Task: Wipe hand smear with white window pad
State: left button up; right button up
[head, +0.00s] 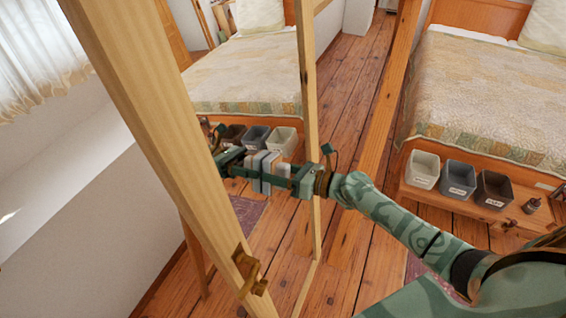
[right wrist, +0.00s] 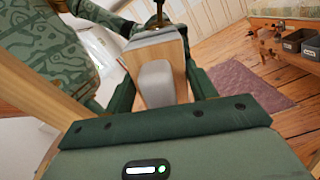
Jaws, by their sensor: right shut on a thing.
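A tall timber-framed mirror (head: 215,185) stands in front of me and reflects the room and my arm. My right gripper (head: 293,179) is at the glass, shut on the white window pad (head: 279,172), whose reflection shows just beside it. In the right wrist view the pad (right wrist: 155,84), with a grey grip and pale wooden body, sits between the fingers of my right gripper (right wrist: 160,95). I cannot tell whether the pad touches the glass. The hand smear cannot be made out. My left gripper is not in view.
Timber uprights (head: 160,130) edge the glass, and a brass fitting (head: 250,272) sits low on the near one. At right, several labelled bins (head: 457,180) and a small bottle (head: 531,205) stand on a low wooden bench below a bed (head: 490,95). Plank floor (head: 352,80) is clear between.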

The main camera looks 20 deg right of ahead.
jog(key=shift+s+a, duration=0.15)
jog(key=shift+a, duration=0.1)
jog(key=shift+d, duration=0.1)
jog(key=shift+v, duration=2.95)
jog(key=shift+v, duration=1.45)
